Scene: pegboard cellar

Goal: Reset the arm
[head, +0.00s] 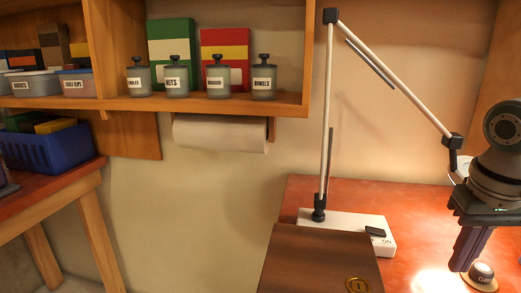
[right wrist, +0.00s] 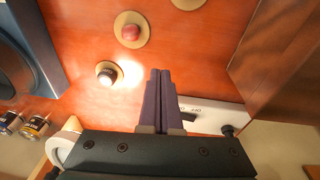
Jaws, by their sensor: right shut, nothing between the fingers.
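My right gripper (head: 461,264) is at the right edge of the head view, pointing down above the red-brown table. Its two dark purple fingers are shut together with nothing between them, as the right wrist view also shows (right wrist: 160,74). A lamp with a jointed white arm (head: 388,73) stands on a white base (head: 347,224) with a dark switch (head: 376,231). The lamp's head is mostly hidden behind my right wrist. A knob-like piece on a round tan disc (head: 482,272) sits just right of the fingers. My left gripper is not in view.
A brown wooden box (head: 318,258) with a gold emblem stands in front of the lamp base. A red piece on a disc (right wrist: 130,30) lies farther along the table. A shelf (head: 215,104) with labelled jars and a paper roll (head: 220,134) hang on the wall. A blue basket (head: 48,147) is left.

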